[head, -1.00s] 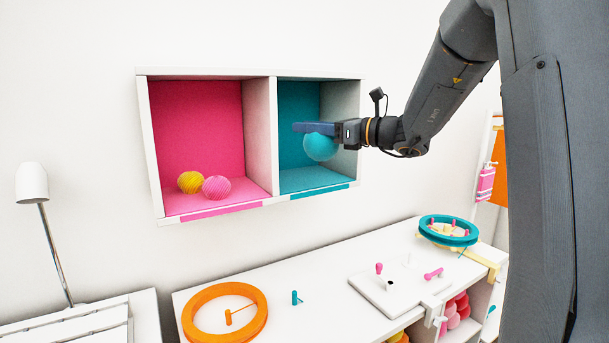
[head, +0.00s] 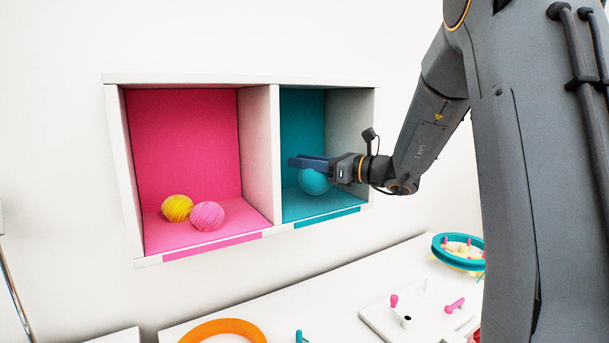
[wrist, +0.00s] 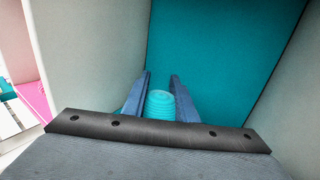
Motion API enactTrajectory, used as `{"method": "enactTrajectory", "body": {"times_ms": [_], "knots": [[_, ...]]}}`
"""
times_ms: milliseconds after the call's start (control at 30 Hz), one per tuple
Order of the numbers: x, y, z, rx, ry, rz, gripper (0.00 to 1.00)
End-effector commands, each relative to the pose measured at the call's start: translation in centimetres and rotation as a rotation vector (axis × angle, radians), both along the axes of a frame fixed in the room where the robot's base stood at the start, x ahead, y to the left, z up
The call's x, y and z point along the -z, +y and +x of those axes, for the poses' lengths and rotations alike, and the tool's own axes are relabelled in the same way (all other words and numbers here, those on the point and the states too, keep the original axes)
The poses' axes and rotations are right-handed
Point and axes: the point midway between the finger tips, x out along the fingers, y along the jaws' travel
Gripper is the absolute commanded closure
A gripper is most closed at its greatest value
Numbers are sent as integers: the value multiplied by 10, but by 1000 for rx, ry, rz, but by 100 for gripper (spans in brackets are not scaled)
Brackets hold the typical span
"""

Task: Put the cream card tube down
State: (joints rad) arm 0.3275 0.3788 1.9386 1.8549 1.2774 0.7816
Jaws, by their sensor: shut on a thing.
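My gripper (head: 308,162) reaches from the right into the teal compartment (head: 302,110) of the white wall shelf. It is shut on a teal ball (head: 314,182), which hangs below the fingers in the head view. In the wrist view the ridged ball (wrist: 160,103) shows between the two blue fingers (wrist: 161,90), with the teal panel (wrist: 215,60) beyond. The ball appears close to the compartment floor; I cannot tell whether it touches. I cannot make out a cream card tube in the gripper.
The pink compartment (head: 180,115) on the left holds a yellow ball (head: 177,208) and a pink ball (head: 207,216). A white divider (head: 274,150) separates the compartments. Below, a white table carries an orange ring (head: 222,330), a white peg board (head: 385,318) and a teal ring (head: 440,250).

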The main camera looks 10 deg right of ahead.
Motion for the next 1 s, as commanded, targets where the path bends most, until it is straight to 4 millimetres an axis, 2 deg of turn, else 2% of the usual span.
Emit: {"method": "enactTrajectory", "body": {"times_ms": [267, 633, 667, 733, 767, 1000], "knots": [[33, 0, 0, 0, 2, 2, 95], [38, 0, 0, 0, 0, 0, 95], [38, 0, 0, 0, 0, 0, 71], [37, 0, 0, 0, 0, 0, 59], [37, 0, 0, 0, 0, 0, 56], [37, 0, 0, 0, 0, 0, 56]]}}
